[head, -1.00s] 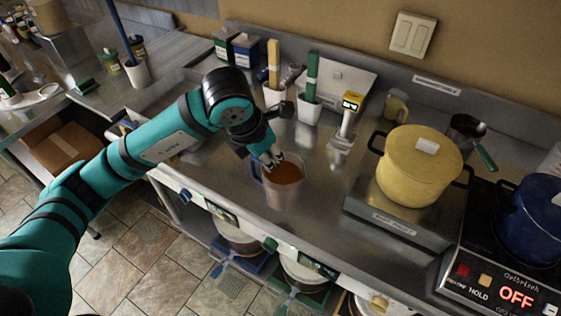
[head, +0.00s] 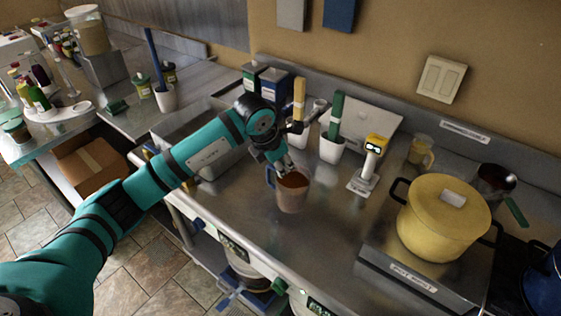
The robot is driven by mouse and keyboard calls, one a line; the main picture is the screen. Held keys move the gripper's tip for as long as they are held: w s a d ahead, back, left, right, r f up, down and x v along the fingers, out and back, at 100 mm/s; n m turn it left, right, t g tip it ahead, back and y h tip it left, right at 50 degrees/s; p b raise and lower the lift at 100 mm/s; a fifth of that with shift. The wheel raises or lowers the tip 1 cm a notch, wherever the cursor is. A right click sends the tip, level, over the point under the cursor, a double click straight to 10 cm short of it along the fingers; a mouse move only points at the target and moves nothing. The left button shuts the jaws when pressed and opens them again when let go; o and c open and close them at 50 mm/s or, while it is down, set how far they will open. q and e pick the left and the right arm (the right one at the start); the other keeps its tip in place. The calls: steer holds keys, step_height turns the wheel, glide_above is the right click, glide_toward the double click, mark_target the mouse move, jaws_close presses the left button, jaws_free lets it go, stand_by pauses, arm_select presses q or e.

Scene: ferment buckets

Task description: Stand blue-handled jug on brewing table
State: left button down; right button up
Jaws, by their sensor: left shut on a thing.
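A clear jug (head: 292,195) with brown-orange liquid inside shows near the middle of the head view, roughly upright. Its bluish handle (head: 269,177) is on its left side. My left gripper (head: 281,166) reaches it from the upper left and is shut on it at the handle side, partly hiding the rim. The jug is over the steel table (head: 240,215); I cannot tell whether its base touches the top. My right gripper is not in view.
A yellow pot (head: 443,220) stands on a raised plate at the right. A small yellow-topped device (head: 372,158) and a white cup with a green-handled tool (head: 333,148) stand behind the jug. A sink basin (head: 188,125) lies left. Bare steel lies in front of the jug.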

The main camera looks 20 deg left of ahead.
arm_select(q)
steer(key=w+f+p, duration=0.1)
steer(key=f, duration=0.1)
steer(key=w+a+f+p, duration=0.1)
steer(key=w, duration=0.1)
steer(key=shift+a+f+p, duration=0.15)
steer(key=shift+f+p, duration=0.15)
steer(key=shift+f, duration=0.05)
steer(key=c, duration=1.4)
jaws_free()
steer(key=shift+s, duration=0.1)
steer(key=shift+b+v, duration=2.2)
steer(key=shift+v, duration=3.85)
